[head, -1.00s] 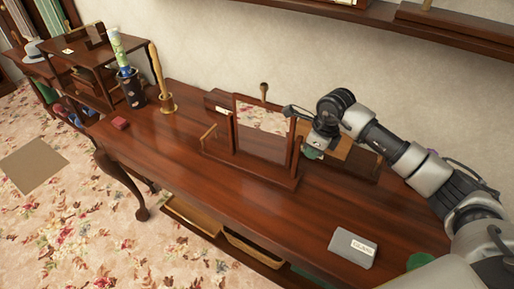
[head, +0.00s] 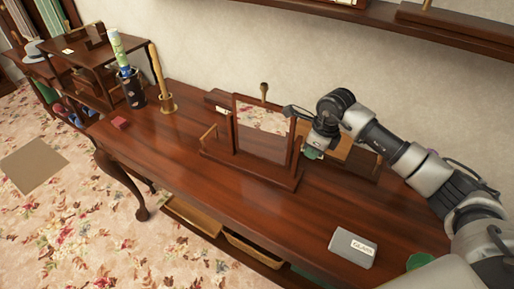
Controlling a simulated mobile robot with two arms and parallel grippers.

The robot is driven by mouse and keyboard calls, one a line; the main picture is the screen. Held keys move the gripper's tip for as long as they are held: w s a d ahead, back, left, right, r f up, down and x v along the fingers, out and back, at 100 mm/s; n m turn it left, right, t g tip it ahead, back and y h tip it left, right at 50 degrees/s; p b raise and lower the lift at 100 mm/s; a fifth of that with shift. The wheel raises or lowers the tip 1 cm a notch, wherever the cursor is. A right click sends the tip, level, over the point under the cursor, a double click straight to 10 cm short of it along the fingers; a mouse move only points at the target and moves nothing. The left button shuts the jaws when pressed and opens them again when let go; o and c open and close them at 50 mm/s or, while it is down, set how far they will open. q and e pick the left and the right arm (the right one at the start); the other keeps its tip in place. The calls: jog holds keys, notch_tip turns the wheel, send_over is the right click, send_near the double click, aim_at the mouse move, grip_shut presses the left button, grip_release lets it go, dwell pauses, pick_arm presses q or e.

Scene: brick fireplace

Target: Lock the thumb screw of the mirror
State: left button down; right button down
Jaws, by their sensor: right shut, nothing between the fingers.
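The mirror (head: 262,132) stands upright in a dark wooden frame on a wooden base (head: 240,169) on the desk. Its glass reflects the floral carpet. My right gripper (head: 296,112) is at the upper right side of the mirror frame, with its fingers shut and nothing seen between them. The thumb screw is not clearly visible; the gripper may hide it. I cannot tell if the fingers touch the frame. My left gripper is not in view.
The desk (head: 190,142) has free room at front left. A grey labelled box (head: 345,252) lies at front right. A shelf (head: 390,30) runs above.

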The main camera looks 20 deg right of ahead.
jog(key=shift+w+d+b, duration=1.05)
jog(key=shift+w+d, duration=0.4)
jog(key=shift+d, duration=0.05)
jog(key=shift+r, duration=0.2)
jog(key=shift+s+a+r+p, duration=0.15)
jog(key=shift+r+p, duration=0.4)
jog(key=shift+r, duration=0.1)
jog(key=shift+s+a+r+p, duration=0.1)
jog(key=shift+a+r+p, duration=0.05)
jog(key=shift+r+p, duration=0.4)
jog(key=shift+w+d, duration=0.1)
jog(key=shift+w+d+b, duration=0.35)
jog(key=shift+d+b, duration=0.05)
jog(key=shift+f, duration=0.15)
jog(key=shift+f+b, duration=0.15)
jog(key=shift+b, duration=0.15)
